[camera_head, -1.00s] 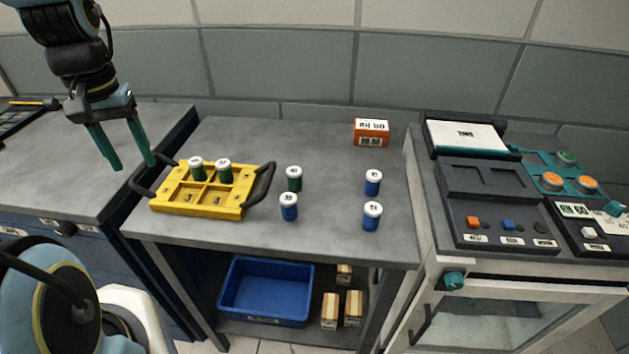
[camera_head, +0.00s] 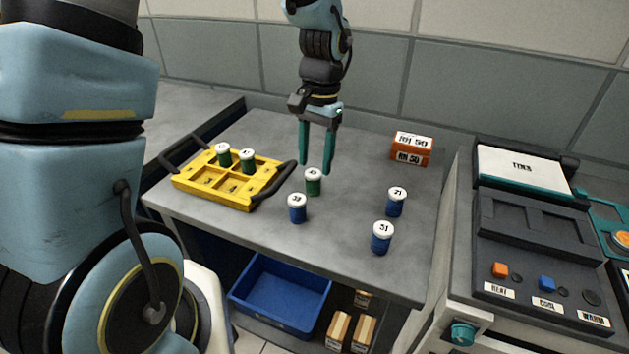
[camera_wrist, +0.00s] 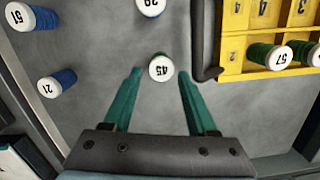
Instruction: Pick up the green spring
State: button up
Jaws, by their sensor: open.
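A green spring with a white cap marked 45 (camera_head: 313,187) stands upright on the grey table, right of the yellow tray's handle. In the wrist view its cap (camera_wrist: 161,67) shows between my fingertips, its body mostly hidden below. My gripper (camera_head: 315,169) is open and empty, pointing down above and just behind this spring; it also shows in the wrist view (camera_wrist: 160,76).
Blue springs with white caps stand nearby: one in front of the green one (camera_head: 297,213), two to the right (camera_head: 396,206) (camera_head: 381,243). The tray's dark handle (camera_head: 272,186) is close on the left. An orange box (camera_head: 411,149) stands at the back. A control panel (camera_head: 520,240) is at right.

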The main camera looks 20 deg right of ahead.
aim_at(313, 172)
jog(key=shift+a+f+p, duration=0.15)
jog(key=shift+f+p, duration=0.3)
jog(key=shift+f, duration=0.85)
jog(key=shift+a+f+p, duration=0.15)
jog(key=shift+f+p, duration=0.25)
jog(key=shift+f, duration=0.9)
grip_shut()
